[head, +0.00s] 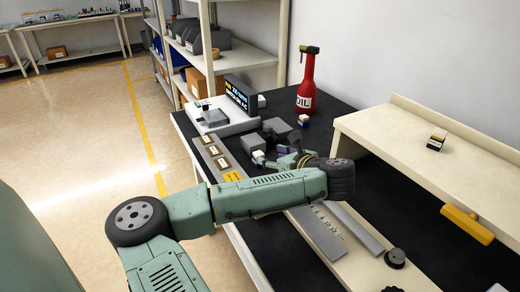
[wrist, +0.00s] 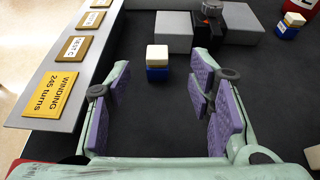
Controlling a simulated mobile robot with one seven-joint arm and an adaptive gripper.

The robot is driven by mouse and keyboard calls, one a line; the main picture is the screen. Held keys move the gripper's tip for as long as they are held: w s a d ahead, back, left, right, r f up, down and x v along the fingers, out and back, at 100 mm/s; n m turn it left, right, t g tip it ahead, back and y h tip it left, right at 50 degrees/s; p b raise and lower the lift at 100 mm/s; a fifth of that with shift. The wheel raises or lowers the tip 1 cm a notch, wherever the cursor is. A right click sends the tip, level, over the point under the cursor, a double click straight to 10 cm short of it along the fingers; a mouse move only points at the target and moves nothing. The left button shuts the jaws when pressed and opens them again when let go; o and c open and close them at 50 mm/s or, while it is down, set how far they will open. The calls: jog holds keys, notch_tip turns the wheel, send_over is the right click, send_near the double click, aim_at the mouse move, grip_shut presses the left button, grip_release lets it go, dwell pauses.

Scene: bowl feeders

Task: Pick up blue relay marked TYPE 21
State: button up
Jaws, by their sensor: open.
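A small block with a dark blue body and cream top (wrist: 157,62) stands upright on the black mat, straight ahead of my gripper (wrist: 163,88). A similar blue block with a cream top (wrist: 287,26) stands at the upper right of the wrist view, beside a red object. No TYPE 21 marking is readable on either. My gripper is open and empty, its purple-padded fingers spread either side of the nearer block's line, the block lying beyond the fingertips. In the head view my gripper (head: 286,160) is low over the bench, partly hidden by my arm.
Grey blocks (wrist: 173,28) stand behind the nearer block. A grey strip with labelled plates (wrist: 75,48) runs along the left. A red oil bottle (head: 306,88) stands at the back. A cream raised shelf (head: 385,125) carries another small block (head: 436,142). The mat between my fingers is clear.

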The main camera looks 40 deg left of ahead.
aim_at(258, 153)
jog(key=x, duration=0.3)
jog(key=shift+a+f+p, duration=0.1)
jog(key=shift+p, duration=0.2)
jog(key=p+x, duration=0.2)
jog(key=x, duration=0.2)
jog(key=shift+a, duration=0.45)
jog(key=shift+w+a+f, duration=0.15)
jog(key=shift+a+f, duration=0.1)
jog(key=shift+c, duration=0.3)
